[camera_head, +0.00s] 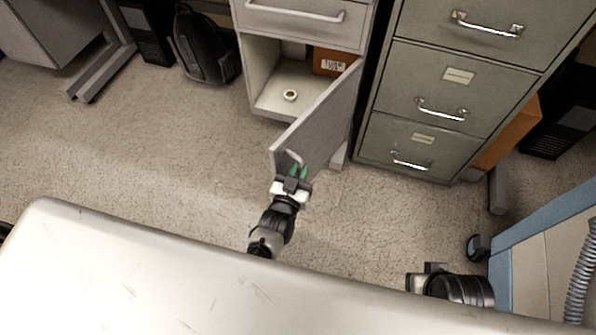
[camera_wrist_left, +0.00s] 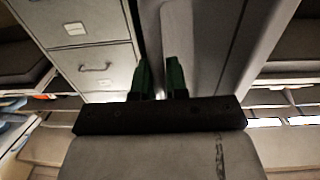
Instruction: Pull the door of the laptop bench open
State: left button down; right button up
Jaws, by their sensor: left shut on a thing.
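The laptop bench (camera_head: 300,28) is a pale cabinet with a drawer above and an open compartment below. Its grey door (camera_head: 322,118) stands swung well out towards me, hinged on the right side. My left gripper (camera_head: 298,172) has green fingertips at the door's lower front part, by a small pale handle (camera_head: 293,157). In the left wrist view the fingers (camera_wrist_left: 160,78) are close together against the pale door panel (camera_wrist_left: 195,45). They are shut on the door's handle, which they mostly hide. Part of my right arm's end (camera_head: 430,276) shows at lower right; its fingers are unclear.
A white roll (camera_head: 290,95) and a brown box (camera_head: 332,63) are inside the compartment. A grey filing cabinet (camera_head: 440,100) stands close to the right of the door. A black backpack (camera_head: 200,45) is at left. A pale tabletop (camera_head: 150,275) fills the foreground. The floor left of the door is clear.

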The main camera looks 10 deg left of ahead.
pick_arm(q)
jog(key=shift+d+r, duration=0.1)
jog(key=shift+d, duration=0.05)
pick_arm(e)
jog(key=shift+d+f, duration=0.1)
pick_arm(q)
jog(key=c, duration=1.2)
grip_release()
jog(key=shift+o, duration=0.2)
jog(key=shift+s, duration=0.1)
jog(key=s+a+p, duration=0.1)
jog(key=s+p, duration=0.1)
jog(key=s, duration=0.8)
jog(key=shift+s, duration=0.25)
pick_arm(e)
notch_tip(320, 180, down, 7)
jog(key=shift+w, duration=0.3)
